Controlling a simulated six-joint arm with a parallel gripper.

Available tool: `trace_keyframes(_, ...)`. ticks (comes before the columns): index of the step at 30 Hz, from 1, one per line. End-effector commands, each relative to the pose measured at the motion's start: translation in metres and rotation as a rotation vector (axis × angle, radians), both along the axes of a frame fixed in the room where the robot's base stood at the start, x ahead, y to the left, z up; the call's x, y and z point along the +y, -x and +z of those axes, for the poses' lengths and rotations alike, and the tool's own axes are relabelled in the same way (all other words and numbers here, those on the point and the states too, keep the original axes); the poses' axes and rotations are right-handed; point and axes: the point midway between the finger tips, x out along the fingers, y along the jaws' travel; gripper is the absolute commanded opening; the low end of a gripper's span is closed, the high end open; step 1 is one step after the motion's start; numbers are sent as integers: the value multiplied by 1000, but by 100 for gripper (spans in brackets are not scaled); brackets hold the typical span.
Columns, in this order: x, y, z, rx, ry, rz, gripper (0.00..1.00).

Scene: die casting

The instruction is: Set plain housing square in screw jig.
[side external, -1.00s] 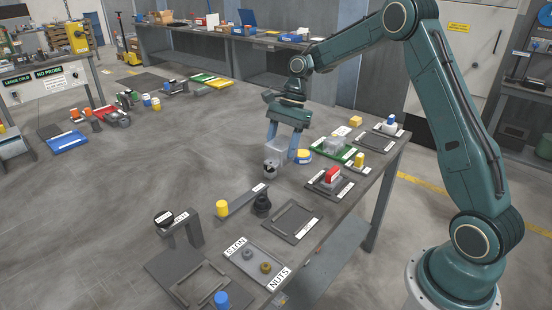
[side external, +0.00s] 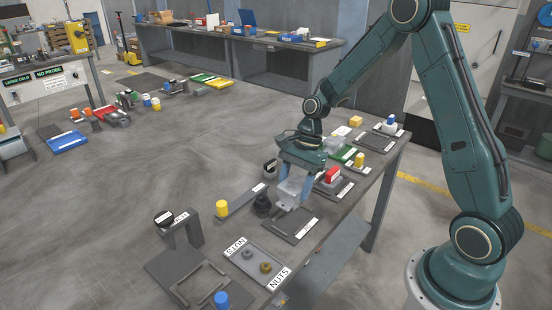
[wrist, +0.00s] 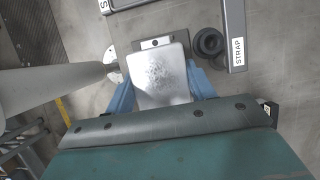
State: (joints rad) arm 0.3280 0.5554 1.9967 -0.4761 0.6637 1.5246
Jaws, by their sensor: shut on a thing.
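The plain housing, a silvery block (side external: 291,191), is between the two blue fingers of my gripper (side external: 295,184). In the wrist view the housing (wrist: 162,78) shows a speckled pale face, with a finger of my gripper (wrist: 161,92) on either side. It is held over the far end of an empty dark square fixture (side external: 294,226) with a raised rim. I cannot read this fixture's label, so I cannot tell for sure that it is the screw jig. The housing hides part of it, and the gap beneath is unclear.
A black round stack (side external: 262,205) stands close left of the housing. The strap bar (wrist: 235,40) lies beyond it, with a yellow cylinder (side external: 221,208) at its end. A fixture with a red block (side external: 332,175) is behind right. The nuts tray (side external: 247,269) lies nearer the camera.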

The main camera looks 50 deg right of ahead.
Motion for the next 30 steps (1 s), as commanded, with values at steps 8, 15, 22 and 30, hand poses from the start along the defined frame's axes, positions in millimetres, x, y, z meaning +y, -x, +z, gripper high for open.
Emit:
trace_keyframes(8,0,-1,-4,-1,-1,0,15)
trace_keyframes(15,0,-1,-15,0,-1,0,15)
trace_keyframes(22,0,-1,-31,0,-1,-1,15)
trace_keyframes(30,0,-1,-49,1,-1,0,15)
